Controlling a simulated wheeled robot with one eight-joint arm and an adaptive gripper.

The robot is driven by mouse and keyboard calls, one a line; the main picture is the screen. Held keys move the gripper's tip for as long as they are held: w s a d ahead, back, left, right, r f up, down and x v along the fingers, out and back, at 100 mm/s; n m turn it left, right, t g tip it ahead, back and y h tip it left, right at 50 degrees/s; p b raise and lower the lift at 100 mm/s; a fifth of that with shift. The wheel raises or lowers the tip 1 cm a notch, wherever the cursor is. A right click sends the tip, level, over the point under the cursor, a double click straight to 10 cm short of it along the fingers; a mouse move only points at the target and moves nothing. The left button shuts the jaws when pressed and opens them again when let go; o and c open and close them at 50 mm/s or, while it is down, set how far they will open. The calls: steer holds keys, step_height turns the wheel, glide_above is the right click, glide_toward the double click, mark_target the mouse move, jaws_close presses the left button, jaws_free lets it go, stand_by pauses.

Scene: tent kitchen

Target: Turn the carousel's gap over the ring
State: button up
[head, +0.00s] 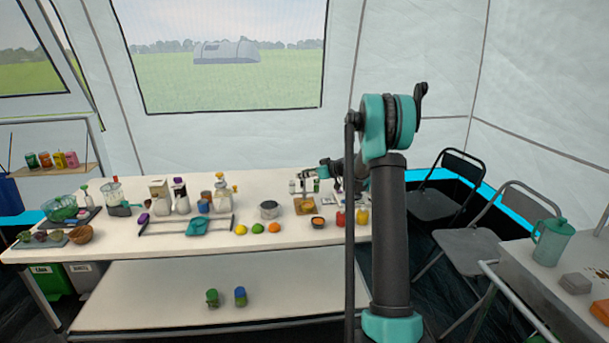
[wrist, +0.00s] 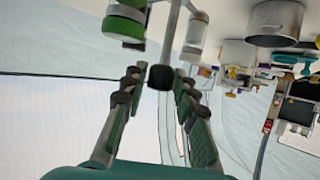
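The carousel (head: 305,184) stands at the back right of the long table, with small jars on it. In the wrist view it shows upside down and partly cut off, with a green-and-white jar (wrist: 125,22) and a pale jar (wrist: 195,35). A grey rod between them ends in a black knob (wrist: 160,77). My gripper (wrist: 160,80) is open, its fingertips on either side of the knob, with small gaps showing. I cannot tell whether it touches. In the head view my gripper (head: 322,172) is at the carousel's right side. I cannot make out the ring or the gap.
A wooden board (head: 297,210) lies before the carousel. A metal pot (head: 269,210) stands to its left, also in the wrist view (wrist: 275,22).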

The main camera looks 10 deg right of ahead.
steer(key=shift+o, duration=1)
steer(key=v, duration=1.2)
steer(key=shift+s, duration=0.1)
